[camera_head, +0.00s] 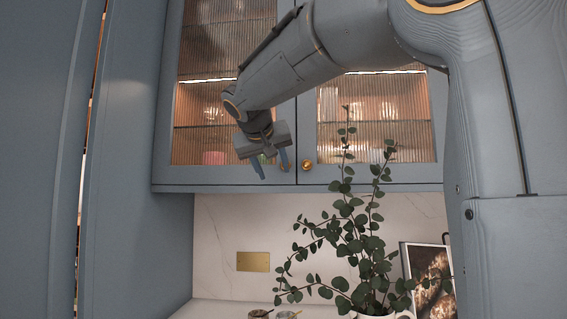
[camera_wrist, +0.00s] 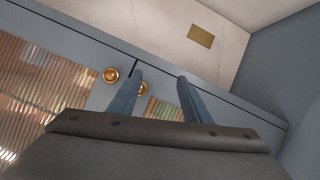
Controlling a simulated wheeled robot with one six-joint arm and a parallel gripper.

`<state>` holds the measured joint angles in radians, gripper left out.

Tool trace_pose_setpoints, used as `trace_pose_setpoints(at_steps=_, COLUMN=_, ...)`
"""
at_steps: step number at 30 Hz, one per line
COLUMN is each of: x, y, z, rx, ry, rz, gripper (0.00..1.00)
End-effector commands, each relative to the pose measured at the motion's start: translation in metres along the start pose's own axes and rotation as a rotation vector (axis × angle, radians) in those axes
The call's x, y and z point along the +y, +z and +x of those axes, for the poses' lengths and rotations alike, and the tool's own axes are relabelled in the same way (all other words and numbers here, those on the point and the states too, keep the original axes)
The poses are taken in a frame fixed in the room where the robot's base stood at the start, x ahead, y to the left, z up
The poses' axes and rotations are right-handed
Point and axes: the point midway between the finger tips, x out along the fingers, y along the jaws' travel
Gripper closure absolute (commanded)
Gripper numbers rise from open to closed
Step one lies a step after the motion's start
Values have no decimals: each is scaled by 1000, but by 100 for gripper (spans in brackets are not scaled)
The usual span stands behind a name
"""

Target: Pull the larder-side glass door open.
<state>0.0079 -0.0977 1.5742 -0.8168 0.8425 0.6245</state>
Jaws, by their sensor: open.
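Two ribbed-glass doors hang on a blue wall cabinet. The left door (camera_head: 215,60), beside the tall blue panelling, and the right door (camera_head: 385,115) both look shut. The left door's brass knob (camera_head: 285,167) is partly covered by a finger of my gripper (camera_head: 271,174). In the wrist view, that knob (camera_wrist: 144,88) shows just at the inner edge of the left-hand finger. My gripper (camera_wrist: 160,76) is open, its fingers in front of the left door's lower corner. I cannot tell whether a finger touches the knob.
The right door's brass knob (camera_head: 307,165) is close beside the left one. Below stand a leafy plant (camera_head: 365,245), a framed picture (camera_head: 428,275) and small jars (camera_head: 260,314) on the counter. A brass plate (camera_head: 253,261) is on the backsplash. Tall blue panelling (camera_head: 120,160) bounds the left side.

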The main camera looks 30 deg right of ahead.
Motion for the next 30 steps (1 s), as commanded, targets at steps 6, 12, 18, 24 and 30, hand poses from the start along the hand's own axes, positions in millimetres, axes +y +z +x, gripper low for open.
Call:
trace_pose_setpoints(at_steps=6, x=30, y=-41, z=-21, rx=68, ry=61, rz=55, gripper=56)
trace_pose_setpoints(at_steps=12, x=33, y=-43, z=3, rx=66, ry=63, rz=55, gripper=56)
trace_pose_setpoints(at_steps=18, x=34, y=-45, z=33, rx=67, ry=61, rz=55, gripper=56)
trace_pose_setpoints(at_steps=24, x=35, y=-46, z=50, rx=69, ry=60, rz=55, gripper=56)
trace_pose_setpoints(at_steps=30, x=35, y=-46, z=53, rx=69, ry=59, rz=55, gripper=56)
